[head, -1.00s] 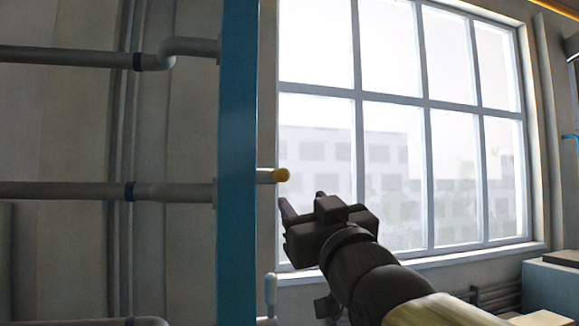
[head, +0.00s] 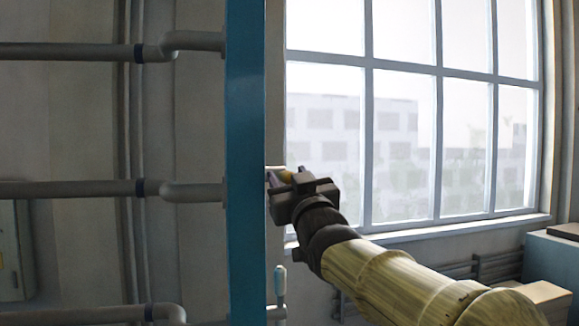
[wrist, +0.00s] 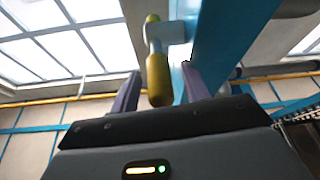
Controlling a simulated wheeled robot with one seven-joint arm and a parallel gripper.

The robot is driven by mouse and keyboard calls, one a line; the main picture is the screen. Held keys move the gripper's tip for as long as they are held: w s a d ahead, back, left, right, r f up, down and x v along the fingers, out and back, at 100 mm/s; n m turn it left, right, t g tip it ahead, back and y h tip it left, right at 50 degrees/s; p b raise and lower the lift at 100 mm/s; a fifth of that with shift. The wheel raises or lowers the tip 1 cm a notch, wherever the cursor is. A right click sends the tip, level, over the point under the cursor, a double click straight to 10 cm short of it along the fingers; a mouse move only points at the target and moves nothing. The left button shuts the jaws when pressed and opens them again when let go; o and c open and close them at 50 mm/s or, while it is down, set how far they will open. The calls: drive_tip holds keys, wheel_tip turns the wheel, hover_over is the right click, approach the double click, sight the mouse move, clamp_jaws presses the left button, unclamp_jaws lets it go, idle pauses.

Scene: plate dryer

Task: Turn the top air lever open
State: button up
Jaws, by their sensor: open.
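The top air lever (head: 286,174) has a yellow handle and sticks out from the right side of the blue post (head: 245,150). In the head view it is mostly hidden behind my gripper (head: 288,181). In the wrist view the yellow lever (wrist: 158,78) points toward the palm between the two purple fingers of my gripper (wrist: 159,88). The fingers are open, one on each side of the lever, with a visible gap on both sides. I cannot tell whether the lever touches the palm.
A second, pale lever (head: 280,281) sits lower on the post. Grey pipes (head: 70,189) run into the post from the left. A large window (head: 410,120) is behind my arm. A teal-sided cabinet (head: 552,262) stands at the right.

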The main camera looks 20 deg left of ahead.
drive_tip(key=shift+w+a, duration=0.1)
clamp_jaws()
